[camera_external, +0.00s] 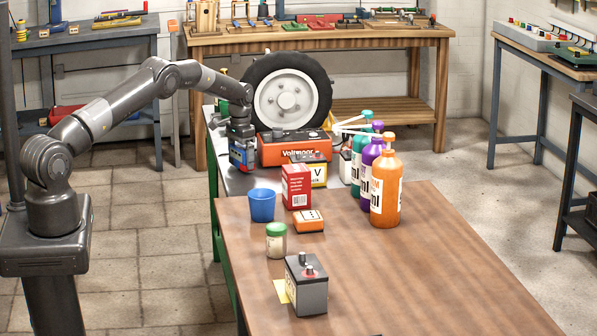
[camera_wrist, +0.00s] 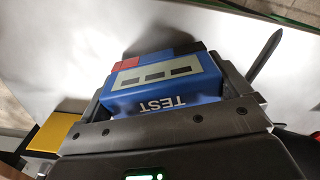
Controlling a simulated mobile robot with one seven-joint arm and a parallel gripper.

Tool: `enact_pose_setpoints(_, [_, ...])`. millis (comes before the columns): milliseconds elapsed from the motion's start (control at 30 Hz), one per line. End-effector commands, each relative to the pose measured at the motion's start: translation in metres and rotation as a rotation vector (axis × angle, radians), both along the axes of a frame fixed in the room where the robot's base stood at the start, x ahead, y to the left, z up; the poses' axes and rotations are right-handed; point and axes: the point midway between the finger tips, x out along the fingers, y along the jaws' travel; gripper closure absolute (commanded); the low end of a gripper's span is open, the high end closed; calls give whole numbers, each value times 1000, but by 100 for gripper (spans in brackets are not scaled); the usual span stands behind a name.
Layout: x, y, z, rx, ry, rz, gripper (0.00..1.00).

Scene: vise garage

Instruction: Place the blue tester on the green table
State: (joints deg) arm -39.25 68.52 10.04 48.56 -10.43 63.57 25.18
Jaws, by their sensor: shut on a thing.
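The blue tester (camera_wrist: 165,83) has a pale display panel, the word TEST and red and black parts at its far end. My gripper (camera_wrist: 172,92) is shut on it, with a jaw on each side. In the external view the blue tester (camera_external: 239,157) hangs below my gripper (camera_external: 243,146), beside the red Voltmaor box. The table with green legs (camera_external: 213,178) has a pale grey top, which lies beneath the tester. I cannot tell whether the tester touches that top.
A tyre (camera_external: 289,92) stands behind the red Voltmaor box (camera_external: 290,148). A blue cup (camera_external: 262,205), a red carton (camera_external: 297,186) and several bottles (camera_external: 385,188) stand close in front and to the right. A yellow item (camera_wrist: 56,131) lies left in the wrist view.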

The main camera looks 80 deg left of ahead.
Motion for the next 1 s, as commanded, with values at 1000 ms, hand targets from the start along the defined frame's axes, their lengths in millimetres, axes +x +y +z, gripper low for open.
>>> enact_pose_setpoints(1000, [0, 0, -8, 0, -1, 0, 0])
